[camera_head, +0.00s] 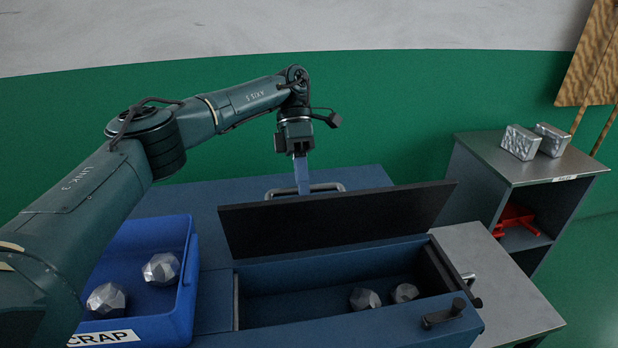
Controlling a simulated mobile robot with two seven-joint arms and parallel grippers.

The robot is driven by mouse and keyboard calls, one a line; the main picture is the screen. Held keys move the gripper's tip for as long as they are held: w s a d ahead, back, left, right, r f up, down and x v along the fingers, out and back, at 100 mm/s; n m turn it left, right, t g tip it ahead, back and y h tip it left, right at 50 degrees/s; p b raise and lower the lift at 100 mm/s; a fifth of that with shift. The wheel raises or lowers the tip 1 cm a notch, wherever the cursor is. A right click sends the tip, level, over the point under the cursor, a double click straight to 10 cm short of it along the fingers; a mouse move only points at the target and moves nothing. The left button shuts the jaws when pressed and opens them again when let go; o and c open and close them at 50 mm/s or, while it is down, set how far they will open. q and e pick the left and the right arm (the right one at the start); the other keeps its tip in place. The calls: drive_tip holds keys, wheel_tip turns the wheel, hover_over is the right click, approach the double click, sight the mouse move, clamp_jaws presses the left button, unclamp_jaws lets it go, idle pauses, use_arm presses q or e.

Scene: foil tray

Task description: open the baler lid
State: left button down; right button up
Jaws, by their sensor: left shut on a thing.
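The baler (360,329) is a blue box with a dark lid (335,222). The lid stands raised, tilted up along the back of the opening, and the chamber is uncovered. Two crumpled foil lumps lie inside, one (364,299) larger and one (404,292) smaller. A grey bar handle (330,187) shows behind the lid's top edge. My left gripper (302,187) points down at this handle and is shut on it; the lid hides part of the fingertips. My right gripper is not in view.
A blue scrap bin (183,310) with two foil lumps stands at left, under my left arm. A grey table (492,270) adjoins the baler at right. Beyond it, a cabinet (480,155) carries two pressed foil blocks (520,142) and a red object (514,218) on its shelf.

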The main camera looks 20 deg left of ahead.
use_arm(q)
drive_tip(key=shift+w+a+f+g+p, duration=0.15)
drive_tip(key=shift+a+f+g+p, duration=0.1)
drive_tip(key=shift+f, duration=0.1)
drive_tip(key=shift+w+a+f+g+p, duration=0.1)
drive_tip(key=shift+w+f+g+p, duration=0.05)
drive_tip(key=shift+f+p, duration=0.15)
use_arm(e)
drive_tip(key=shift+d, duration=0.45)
use_arm(q)
drive_tip(key=shift+w+f, duration=0.1)
drive_tip(key=shift+f, duration=0.05)
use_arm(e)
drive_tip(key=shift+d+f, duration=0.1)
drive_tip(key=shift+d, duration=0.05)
use_arm(q)
drive_tip(key=c, duration=1.9)
unclamp_jaws()
drive_tip(key=o, duration=0.5)
drive_tip(key=shift+w+a, duration=0.15)
drive_tip(key=shift+w, duration=0.05)
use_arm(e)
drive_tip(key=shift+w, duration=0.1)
use_arm(q)
drive_tip(key=shift+r, duration=0.25)
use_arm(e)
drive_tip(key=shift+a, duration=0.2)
